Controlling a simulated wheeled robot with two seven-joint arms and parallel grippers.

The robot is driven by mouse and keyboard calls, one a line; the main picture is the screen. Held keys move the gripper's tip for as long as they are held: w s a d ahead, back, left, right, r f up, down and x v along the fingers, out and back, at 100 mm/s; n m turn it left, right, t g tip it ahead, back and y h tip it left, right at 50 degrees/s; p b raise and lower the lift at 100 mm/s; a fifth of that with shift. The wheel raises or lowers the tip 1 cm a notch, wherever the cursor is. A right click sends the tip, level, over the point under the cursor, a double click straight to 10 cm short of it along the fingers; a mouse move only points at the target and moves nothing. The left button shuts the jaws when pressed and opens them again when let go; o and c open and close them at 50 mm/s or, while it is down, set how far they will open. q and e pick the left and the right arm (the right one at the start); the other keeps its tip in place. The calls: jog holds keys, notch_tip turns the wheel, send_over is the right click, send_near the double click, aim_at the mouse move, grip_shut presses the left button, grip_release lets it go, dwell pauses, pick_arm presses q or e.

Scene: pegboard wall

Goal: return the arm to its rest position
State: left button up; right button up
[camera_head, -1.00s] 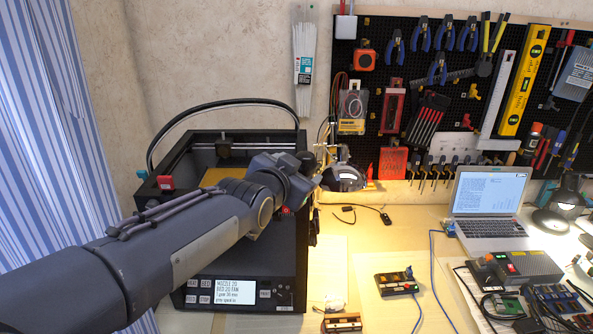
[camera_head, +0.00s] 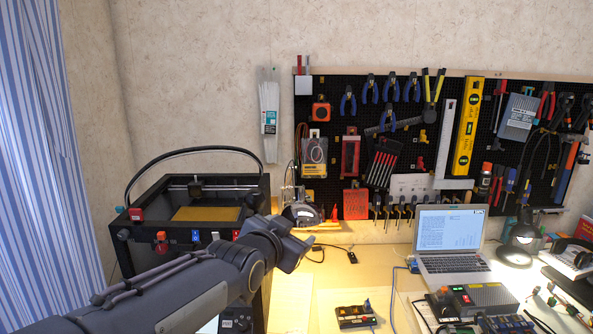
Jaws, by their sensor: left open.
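My left arm comes in from the lower left, and its dark grey gripper (camera_head: 298,248) is at the right front of the black 3D printer (camera_head: 190,190). It points to the right and away, with nothing visible in it. It is open, though its fingertips are hard to make out at this angle. The arm covers the lower front of the printer. My right arm and gripper are out of view.
The pegboard (camera_head: 435,145) with hung tools fills the back right. A desk lamp (camera_head: 518,242), an open laptop (camera_head: 447,240) and a small black device (camera_head: 355,315) are on the wooden table. Bare tabletop (camera_head: 345,282) lies right of my gripper.

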pick_arm(q)
jog(key=s+a+f+n+g, duration=0.2)
jog(key=s+a+f+n, duration=0.1)
jog(key=a+f, duration=0.3)
jog(key=s+a+f+n+g, duration=0.2)
jog(key=s+a+f, duration=0.15)
jog(key=a, duration=0.45)
jog(key=s+a+f+n+g, duration=0.1)
jog(key=s+a+f, duration=0.1)
jog(key=s, duration=0.6)
jog(key=s+a+f+n+g+y, duration=0.1)
jog(key=s+a+f+n, duration=0.1)
jog(key=s, duration=0.7)
jog(key=s+a+f+n+g, duration=0.1)
jog(key=s+f, duration=0.3)
jog(key=s, duration=0.4)
jog(key=shift+s+a+f+n+g+y, duration=0.2)
jog(key=shift+a+n+g+y, duration=0.15)
jog(key=shift+a+g, duration=0.25)
